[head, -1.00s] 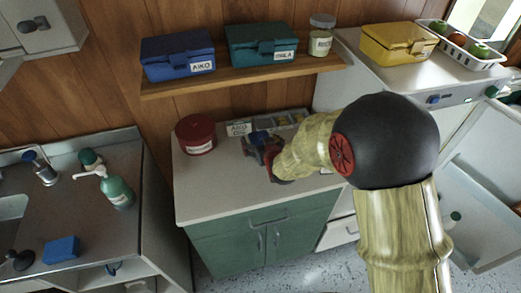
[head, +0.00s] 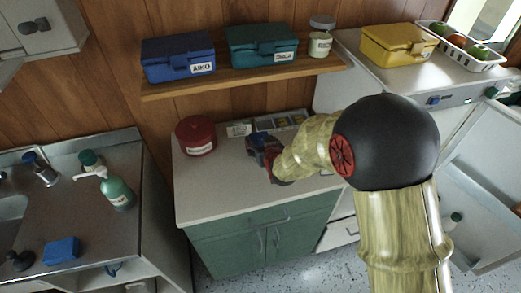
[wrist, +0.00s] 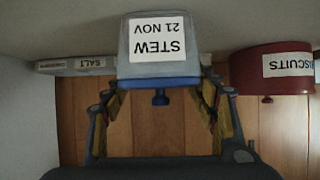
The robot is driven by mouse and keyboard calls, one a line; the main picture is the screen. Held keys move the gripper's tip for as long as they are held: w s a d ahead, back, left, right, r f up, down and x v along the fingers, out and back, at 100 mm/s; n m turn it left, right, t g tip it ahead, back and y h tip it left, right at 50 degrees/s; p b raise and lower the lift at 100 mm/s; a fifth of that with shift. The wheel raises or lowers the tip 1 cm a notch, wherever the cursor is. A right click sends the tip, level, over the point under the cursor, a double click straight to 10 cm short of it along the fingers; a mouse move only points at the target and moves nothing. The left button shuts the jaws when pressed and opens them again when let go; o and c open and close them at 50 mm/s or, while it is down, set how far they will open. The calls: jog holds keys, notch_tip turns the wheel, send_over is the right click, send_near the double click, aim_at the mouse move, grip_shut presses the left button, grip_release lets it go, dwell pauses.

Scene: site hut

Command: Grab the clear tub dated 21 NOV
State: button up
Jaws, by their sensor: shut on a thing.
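The clear tub (wrist: 158,72) with a blue lid fills the middle of the wrist view. Its white label reads STEW 21 NOV and appears upside down. My gripper (wrist: 160,88) is shut on it, one finger at each side. In the head view my gripper (head: 266,150) is low over the counter, near its back half. There the tub is largely hidden by my gripper, and I cannot tell whether it touches the counter.
The red biscuits tin (head: 196,136) stands to the left on the counter (head: 215,195). A shelf (head: 240,78) with blue and teal boxes hangs above. The counter's front left is bare.

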jog(key=c, duration=0.3)
jog(key=shift+r, duration=0.1)
jog(key=shift+r, duration=0.1)
